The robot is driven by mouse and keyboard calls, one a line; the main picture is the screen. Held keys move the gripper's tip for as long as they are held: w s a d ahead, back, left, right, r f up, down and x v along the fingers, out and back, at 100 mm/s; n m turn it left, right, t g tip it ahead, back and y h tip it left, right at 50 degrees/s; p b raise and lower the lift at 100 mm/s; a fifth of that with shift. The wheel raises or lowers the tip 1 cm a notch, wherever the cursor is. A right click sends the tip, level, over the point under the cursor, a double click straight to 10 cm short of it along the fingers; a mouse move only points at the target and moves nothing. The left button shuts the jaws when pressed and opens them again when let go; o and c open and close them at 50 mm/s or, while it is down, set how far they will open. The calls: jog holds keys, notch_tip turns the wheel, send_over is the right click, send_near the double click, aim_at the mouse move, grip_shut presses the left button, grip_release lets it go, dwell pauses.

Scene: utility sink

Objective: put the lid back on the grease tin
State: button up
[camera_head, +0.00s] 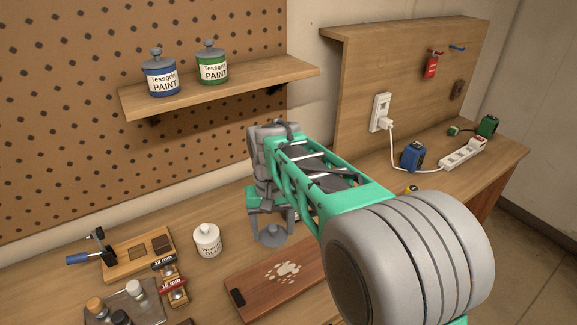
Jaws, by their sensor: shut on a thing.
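My gripper (271,221) points down over the workbench, right of the white tin. It is shut on a grey round lid (272,236), held by its upper part between the fingers. The lid hangs near the back edge of a brown wooden board; I cannot tell whether it touches anything below. A white tin (207,242) with a knobbed top stands upright to the left, its label only partly legible. I cannot make out an open grease tin; my arm covers much of the bench to the right.
The brown board (250,285) bears pale spots. Left are a wooden clamp fixture (137,256), a small block stand (174,287) and a tray of bottles (137,310). A shelf (215,85) above holds a blue paint tin (160,78) and a green one (212,68). A power strip (462,153) lies right.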

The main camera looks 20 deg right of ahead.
jog(key=w+d+r+m+p, duration=0.1)
jog(key=w+d+m+p, duration=0.4)
jog(key=w+d+m, duration=0.85)
jog(key=shift+m, duration=0.75)
jog(key=f+b, duration=0.1)
jog(key=w+a+f+b, duration=0.1)
jog(key=f+b, duration=0.2)
jog(key=shift+w+a+f, duration=0.1)
jog(key=shift+w+a, duration=0.25)
jog(key=shift+w, duration=0.05)
jog(key=shift+f+b, duration=0.35)
jog(key=shift+f, duration=0.6)
jog(key=shift+a+p, duration=0.15)
jog(key=shift+p, duration=0.15)
jog(key=shift+f, duration=0.15)
jog(key=o, duration=1.4)
jog(key=shift+o, duration=0.2)
